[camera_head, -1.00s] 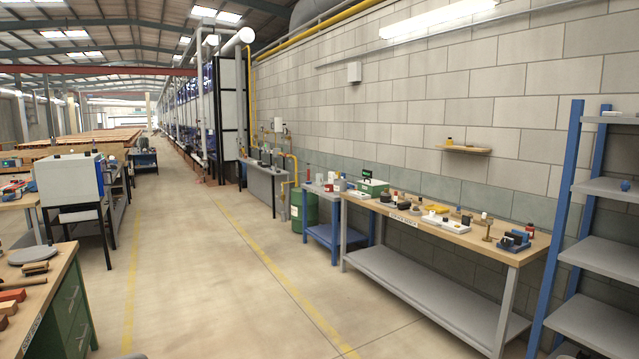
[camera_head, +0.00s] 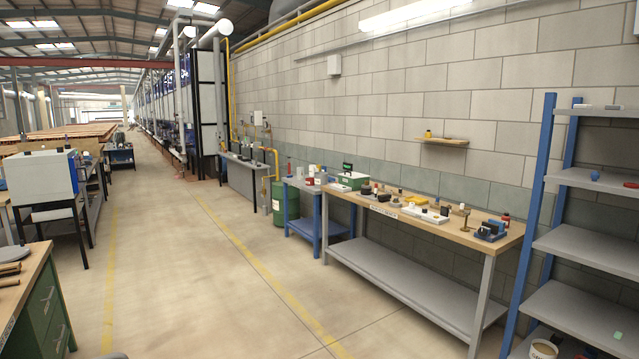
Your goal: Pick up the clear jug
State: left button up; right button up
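I cannot make out a clear jug in this view. Small items stand on the long wooden-topped bench (camera_head: 452,232) along the right wall, and several more on the smaller blue-legged table (camera_head: 297,182) beyond it. They are too small to tell whether one is a clear jug. Neither of my grippers is in view.
A green drum (camera_head: 285,205) stands past the blue-legged table. A green-drawer workbench (camera_head: 42,295) is at the lower left. The middle floor (camera_head: 200,290) is clear.

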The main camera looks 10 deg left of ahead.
aim_at(301, 170)
jog(key=i+j+u, duration=0.4)
jog(key=i, duration=0.3)
jog(key=i+u, duration=0.4)
jog(key=i, duration=7.4)
jog(key=i+z, duration=0.3)
jog(key=i, duration=0.15)
jog(key=i+j+z, duration=0.3)
jog(key=i, duration=0.15)
jog(key=i+l, duration=0.05)
jog(key=l, duration=0.05)
